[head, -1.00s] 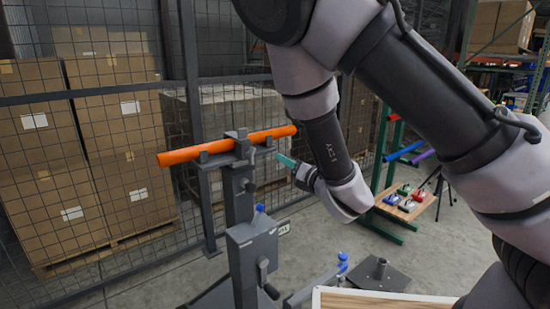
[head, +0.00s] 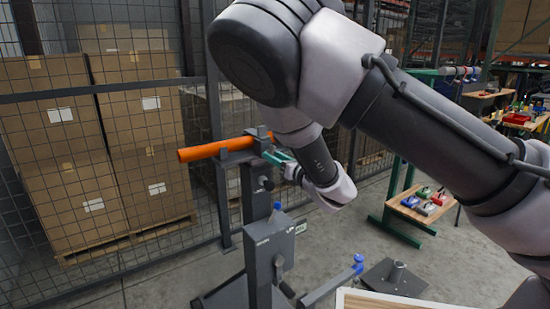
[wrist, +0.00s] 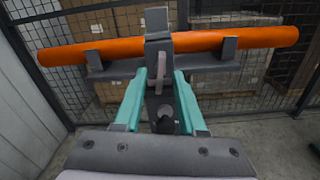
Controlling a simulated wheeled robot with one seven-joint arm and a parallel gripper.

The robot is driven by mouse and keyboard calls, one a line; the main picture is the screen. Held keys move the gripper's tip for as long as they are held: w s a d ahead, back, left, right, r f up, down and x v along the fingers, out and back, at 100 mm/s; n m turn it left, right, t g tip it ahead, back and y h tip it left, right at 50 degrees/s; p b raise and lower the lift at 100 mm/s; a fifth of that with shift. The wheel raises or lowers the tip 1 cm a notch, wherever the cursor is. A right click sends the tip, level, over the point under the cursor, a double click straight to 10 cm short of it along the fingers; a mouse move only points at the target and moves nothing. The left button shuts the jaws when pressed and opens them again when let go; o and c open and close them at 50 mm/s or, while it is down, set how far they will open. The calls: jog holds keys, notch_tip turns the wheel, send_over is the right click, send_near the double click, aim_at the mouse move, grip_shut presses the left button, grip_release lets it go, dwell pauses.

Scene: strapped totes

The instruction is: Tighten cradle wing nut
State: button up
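An orange tube (head: 215,149) lies across the grey cradle (head: 239,157) on top of a grey stand, and it also spans the wrist view (wrist: 90,49). A small light-grey wing nut (wrist: 160,69) stands nearly upright on the cradle's front, below the clamp block (wrist: 158,45). My gripper's two teal fingers (wrist: 160,80) are open, one on each side of the wing nut, with gaps visible. In the head view my gripper (head: 277,157) is at the cradle, and the wing nut cannot be made out there. A dark knob (wrist: 165,125) sits lower on the post.
The stand (head: 270,246) has a crank on its side and a blue knob on top. Behind it are a mesh fence and stacked cartons (head: 62,135). A small table (head: 420,208) with coloured parts is at right. A grey base plate (head: 394,278) lies in front.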

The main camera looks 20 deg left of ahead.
jog(key=shift+w+a, duration=0.15)
jog(key=shift+c, duration=0.3)
grip_shut()
